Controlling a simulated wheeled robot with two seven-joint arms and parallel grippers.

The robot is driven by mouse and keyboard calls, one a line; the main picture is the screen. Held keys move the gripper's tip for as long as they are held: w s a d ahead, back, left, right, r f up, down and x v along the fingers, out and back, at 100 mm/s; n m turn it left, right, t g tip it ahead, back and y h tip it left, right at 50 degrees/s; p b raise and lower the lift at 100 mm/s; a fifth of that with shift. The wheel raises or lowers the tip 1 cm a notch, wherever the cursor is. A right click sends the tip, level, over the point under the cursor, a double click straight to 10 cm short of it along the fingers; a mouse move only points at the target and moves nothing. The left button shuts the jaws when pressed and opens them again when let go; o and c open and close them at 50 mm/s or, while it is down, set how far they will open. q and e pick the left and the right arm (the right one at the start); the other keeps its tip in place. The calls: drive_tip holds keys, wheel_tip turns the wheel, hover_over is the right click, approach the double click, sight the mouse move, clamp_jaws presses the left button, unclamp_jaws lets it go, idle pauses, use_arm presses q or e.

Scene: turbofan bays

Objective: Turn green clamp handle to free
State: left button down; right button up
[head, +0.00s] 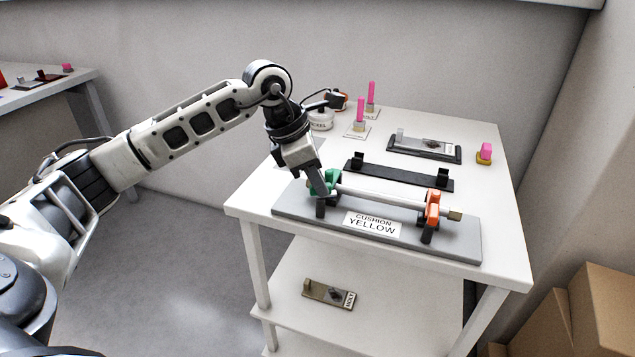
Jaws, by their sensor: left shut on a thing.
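The green clamp handle (329,178) is at the left end of a grey fixture board (300,206) on the white table. My left gripper (319,187) reaches down from above and is shut on the green handle; its fingers partly hide it. A light rod (380,196) runs from the green clamp to an orange clamp (433,208) at the board's right end. A label reading "CUSHION YELLOW" (373,225) is on the board's front. My right gripper does not show.
Behind the board on the white table (500,215) lie a black bracket bar (400,176), a dark tray with a grey part (425,146), pink-topped pegs (371,95) and a pink-and-yellow piece (485,153). A lower shelf holds a small plate (328,293). Cardboard boxes (595,310) stand at right.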

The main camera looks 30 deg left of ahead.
use_arm(q)
drive_tip(key=m+g, duration=0.1)
drive_tip(key=m, duration=0.2)
drive_tip(key=m+g+h, duration=0.1)
drive_tip(key=m, duration=0.1)
drive_tip(key=shift+w+a+r+m, duration=0.1)
drive_tip(key=shift+w+m, duration=0.1)
drive_tip(key=shift+m, duration=0.2)
idle(0.4)
drive_tip(key=c, duration=1.4)
unclamp_jaws()
drive_tip(key=v, duration=1.6)
drive_tip(key=shift+w, duration=0.1)
